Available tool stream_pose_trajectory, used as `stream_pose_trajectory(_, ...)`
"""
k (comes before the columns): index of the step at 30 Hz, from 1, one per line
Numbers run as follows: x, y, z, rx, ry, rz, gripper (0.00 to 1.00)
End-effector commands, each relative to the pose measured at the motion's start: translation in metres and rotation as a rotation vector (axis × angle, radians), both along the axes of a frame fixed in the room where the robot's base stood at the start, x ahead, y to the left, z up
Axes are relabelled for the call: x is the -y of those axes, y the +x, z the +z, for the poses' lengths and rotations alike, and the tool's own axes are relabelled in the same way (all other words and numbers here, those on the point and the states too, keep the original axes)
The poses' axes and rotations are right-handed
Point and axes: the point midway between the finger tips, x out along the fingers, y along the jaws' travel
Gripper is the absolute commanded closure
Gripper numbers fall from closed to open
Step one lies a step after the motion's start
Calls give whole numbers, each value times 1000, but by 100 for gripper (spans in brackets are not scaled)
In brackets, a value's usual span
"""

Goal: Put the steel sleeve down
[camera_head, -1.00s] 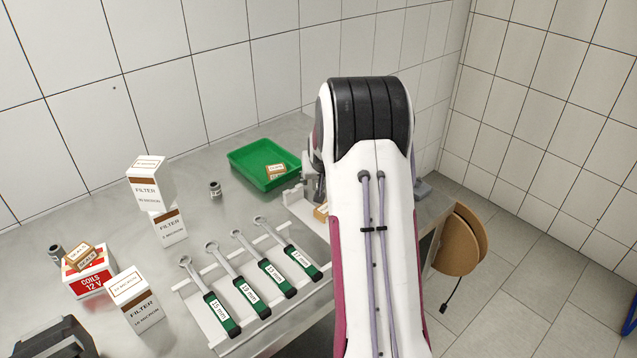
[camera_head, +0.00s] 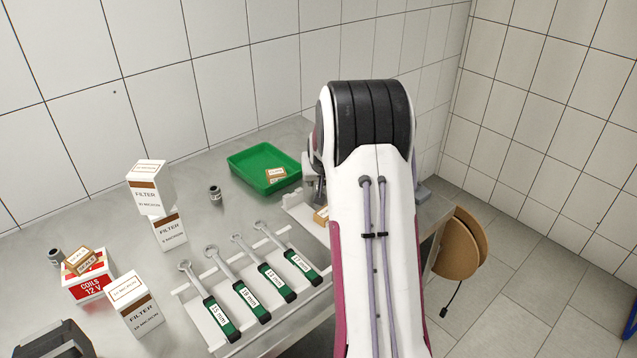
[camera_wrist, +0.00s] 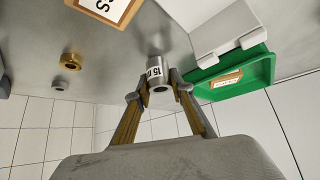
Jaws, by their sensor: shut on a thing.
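In the wrist view my gripper (camera_wrist: 160,92) is shut on a steel sleeve (camera_wrist: 156,71), a short grey cylinder with a dark bore and a label reading 15. The sleeve sits between the two fingertips, close to the grey bench top (camera_wrist: 120,55). I cannot tell whether it touches the bench. In the head view my arm hides the held sleeve and most of the gripper.
A green tray (camera_head: 240,165) holding a small box is near the sleeve. A brass ring (camera_wrist: 70,61) and a grey cylinder (camera_wrist: 61,85) stand apart from it. Filter boxes (camera_head: 168,230), a red coils box (camera_head: 90,287) and a wrench rack (camera_head: 190,291) occupy the bench.

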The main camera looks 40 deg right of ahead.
Motion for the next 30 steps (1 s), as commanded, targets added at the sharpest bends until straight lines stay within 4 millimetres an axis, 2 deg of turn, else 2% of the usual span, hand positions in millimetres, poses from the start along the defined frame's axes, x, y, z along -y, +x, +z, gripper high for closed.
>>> stream_pose_trajectory(18, 0, 0, 80, 3, -1, -1, 100)
stream_pose_trajectory(24, 0, 0, 92, 1, 0, -1, 100)
stream_pose_trajectory(30, 0, 0, 93, 1, 0, -1, 100)
